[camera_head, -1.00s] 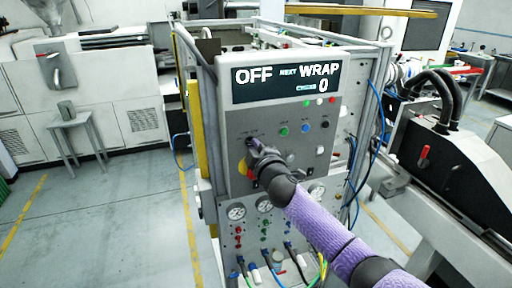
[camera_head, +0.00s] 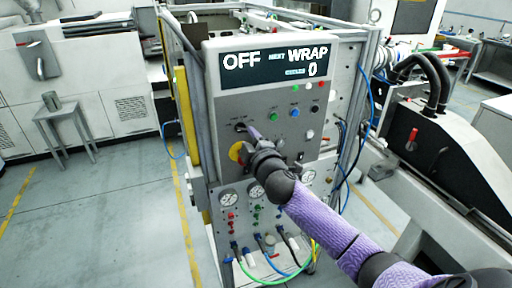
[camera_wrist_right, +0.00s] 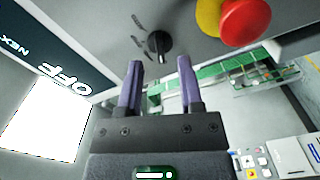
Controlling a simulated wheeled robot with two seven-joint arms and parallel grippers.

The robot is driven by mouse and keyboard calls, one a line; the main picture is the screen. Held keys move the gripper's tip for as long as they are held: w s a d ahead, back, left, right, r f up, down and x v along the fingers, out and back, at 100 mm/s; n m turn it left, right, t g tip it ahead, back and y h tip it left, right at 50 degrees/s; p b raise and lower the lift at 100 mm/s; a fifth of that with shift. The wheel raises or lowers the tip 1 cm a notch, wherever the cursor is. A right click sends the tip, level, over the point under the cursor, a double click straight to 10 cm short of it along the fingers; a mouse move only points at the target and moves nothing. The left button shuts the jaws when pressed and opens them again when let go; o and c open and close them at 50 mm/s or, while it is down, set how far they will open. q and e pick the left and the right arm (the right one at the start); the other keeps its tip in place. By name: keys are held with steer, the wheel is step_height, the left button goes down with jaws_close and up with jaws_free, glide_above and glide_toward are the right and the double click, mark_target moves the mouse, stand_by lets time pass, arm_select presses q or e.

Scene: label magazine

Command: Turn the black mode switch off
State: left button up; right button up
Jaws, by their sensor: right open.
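The black mode switch (camera_wrist_right: 158,44) is a round knob on the grey panel, with small label marks beside it. In the head view it shows as a small dark knob (camera_head: 240,127) at the panel's upper left. The display (camera_head: 274,66) above it reads OFF, NEXT WRAP and 0. My right gripper (camera_head: 250,131) is just in front of the panel, close to the switch. In the wrist view its two purple fingers (camera_wrist_right: 160,78) are apart and empty, with the switch beyond their tips and not between them. My left gripper is not in view.
A red emergency button with a yellow collar (camera_wrist_right: 240,20) is close beside the switch. Green, blue and black buttons (camera_head: 294,113) are to the right on the panel. Gauges (camera_head: 256,190) and hoses are below. Open floor lies to the left.

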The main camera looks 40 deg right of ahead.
steer(key=v, duration=0.6)
steer(key=shift+s, duration=0.25)
steer(key=shift+a, duration=0.1)
steer(key=s+a+f+m+g+b, duration=0.1)
steer(key=s+f+g+b, duration=0.25)
steer(key=f, duration=1.05)
steer(key=s+f+m+g+y+b, duration=0.1)
steer(key=s+f+m+g+b, duration=0.2)
steer(key=f, duration=1)
steer(key=s+a+f+g+b, duration=0.1)
steer(key=s+f+g+b, duration=0.3)
steer(key=f, duration=1)
steer(key=s+a+f+m+g+y+b, duration=0.1)
steer(key=s+a+f+g+b, duration=0.1)
steer(key=s+f, duration=0.5)
steer(key=s+a+f+m+g+y+b, duration=0.1)
steer(key=s+a+f, duration=0.3)
steer(key=s, duration=0.9)
steer(key=s+a+f+m+g+b, duration=0.2)
steer(key=s+a+f+g+b, duration=0.1)
steer(key=s+f, duration=0.7)
steer(key=shift+a+f+y, duration=0.25)
steer(key=shift+a+y, duration=0.15)
steer(key=shift+a, duration=0.15)
steer(key=shift+s+g, duration=0.1)
steer(key=shift+g, duration=0.15)
